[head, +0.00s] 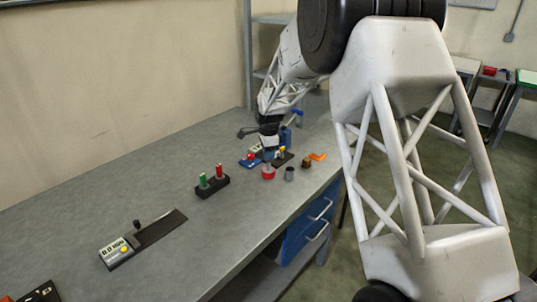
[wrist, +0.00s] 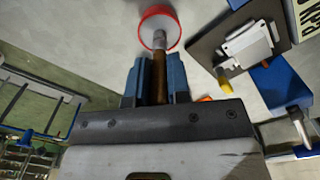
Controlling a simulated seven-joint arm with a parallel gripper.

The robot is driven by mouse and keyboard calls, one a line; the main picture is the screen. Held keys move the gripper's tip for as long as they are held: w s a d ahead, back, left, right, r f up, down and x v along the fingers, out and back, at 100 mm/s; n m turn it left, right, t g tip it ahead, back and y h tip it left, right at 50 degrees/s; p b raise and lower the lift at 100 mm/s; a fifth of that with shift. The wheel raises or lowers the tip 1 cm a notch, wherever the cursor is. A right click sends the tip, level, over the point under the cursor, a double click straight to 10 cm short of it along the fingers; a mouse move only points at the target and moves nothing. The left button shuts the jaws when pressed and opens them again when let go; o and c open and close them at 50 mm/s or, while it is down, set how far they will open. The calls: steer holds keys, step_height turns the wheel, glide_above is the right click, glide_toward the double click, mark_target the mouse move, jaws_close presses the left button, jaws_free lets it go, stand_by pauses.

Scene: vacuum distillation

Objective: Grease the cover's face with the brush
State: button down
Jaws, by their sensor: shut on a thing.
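My gripper (wrist: 157,78) has its blue fingers shut on the brown handle of the brush (wrist: 159,72). In the wrist view the brush's metal ferrule reaches over a round red-rimmed dish (wrist: 144,27) with a pale inside. The bristles are not clear, and I cannot tell whether they touch the dish. In the head view my gripper (head: 270,146) is low over the bench, just above the red dish (head: 268,174). A dark plate (wrist: 205,52) bearing a pale block with a yellow tip lies to the right. I cannot tell which piece is the cover.
A blue piece (wrist: 280,85) lies right of the brush. In the head view a grey cup (head: 290,174), a small brown block (head: 306,163) and an orange piece (head: 318,156) stand near the bench edge. A black rack (head: 212,190) holds green and red items.

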steer(key=shift+f, duration=0.1)
steer(key=shift+r, duration=3.55)
steer(key=shift+d, duration=0.1)
steer(key=w+d+r+n, duration=0.1)
steer(key=d+r+n, duration=0.4)
steer(key=d+n, duration=0.5)
steer(key=shift+d+n, duration=0.2)
steer(key=shift+n, duration=2.9)
steer(key=w+a+f, duration=0.3)
steer(key=w+a, duration=0.6)
steer(key=w, duration=0.1)
steer(key=shift+a, duration=0.35)
